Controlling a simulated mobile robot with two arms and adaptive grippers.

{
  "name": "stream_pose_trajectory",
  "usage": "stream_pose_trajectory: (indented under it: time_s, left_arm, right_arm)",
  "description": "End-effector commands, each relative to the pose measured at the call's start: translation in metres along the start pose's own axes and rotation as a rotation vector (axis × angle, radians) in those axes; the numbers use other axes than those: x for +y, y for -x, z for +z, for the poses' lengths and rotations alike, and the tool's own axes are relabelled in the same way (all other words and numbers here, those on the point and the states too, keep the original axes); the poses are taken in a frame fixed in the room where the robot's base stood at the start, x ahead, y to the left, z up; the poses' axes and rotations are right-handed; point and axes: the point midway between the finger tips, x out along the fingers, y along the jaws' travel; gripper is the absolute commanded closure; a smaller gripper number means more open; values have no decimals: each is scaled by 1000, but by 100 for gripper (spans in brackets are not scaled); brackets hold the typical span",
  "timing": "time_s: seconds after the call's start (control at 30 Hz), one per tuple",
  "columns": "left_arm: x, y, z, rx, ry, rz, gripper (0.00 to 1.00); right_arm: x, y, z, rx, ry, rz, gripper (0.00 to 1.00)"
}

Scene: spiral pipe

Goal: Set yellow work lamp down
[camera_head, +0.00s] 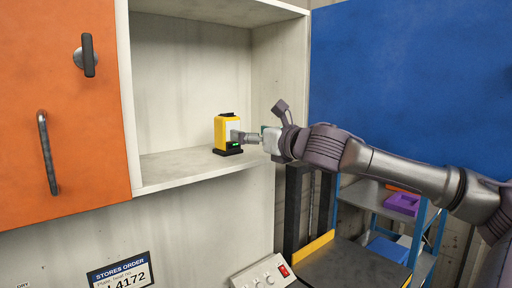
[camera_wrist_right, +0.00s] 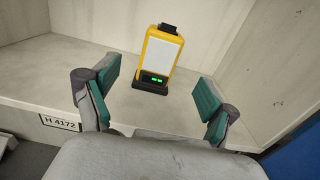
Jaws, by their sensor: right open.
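The yellow work lamp (camera_head: 221,131) stands upright on the shelf of the open wall cabinet, near its right side. It has a white front panel, a black base and green lit marks; it also shows in the right wrist view (camera_wrist_right: 159,55). My right gripper (camera_head: 246,137) reaches in from the right, in front of the lamp. In the wrist view its teal-padded fingers (camera_wrist_right: 152,95) are spread wide, with the lamp beyond and between them, apart from both. My left gripper is not in view.
The cabinet shelf (camera_head: 175,168) is otherwise bare. An orange door (camera_head: 75,130) is at the left and a blue door (camera_head: 410,80) at the right. Below are a control box (camera_head: 262,276) and a blue rack with a purple bin (camera_head: 402,204).

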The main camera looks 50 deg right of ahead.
Motion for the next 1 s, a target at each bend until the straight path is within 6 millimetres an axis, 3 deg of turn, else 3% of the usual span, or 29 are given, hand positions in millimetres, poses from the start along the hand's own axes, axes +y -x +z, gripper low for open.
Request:
stream_pose_trajectory:
  time_s: [0.23, 1.0]
  left_arm:
    - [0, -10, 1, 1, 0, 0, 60]
    - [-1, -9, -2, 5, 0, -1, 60]
  right_arm:
    - [-1, 13, -1, 1, -2, -2, 15]
    - [-1, 14, 0, 1, -3, -2, 15]
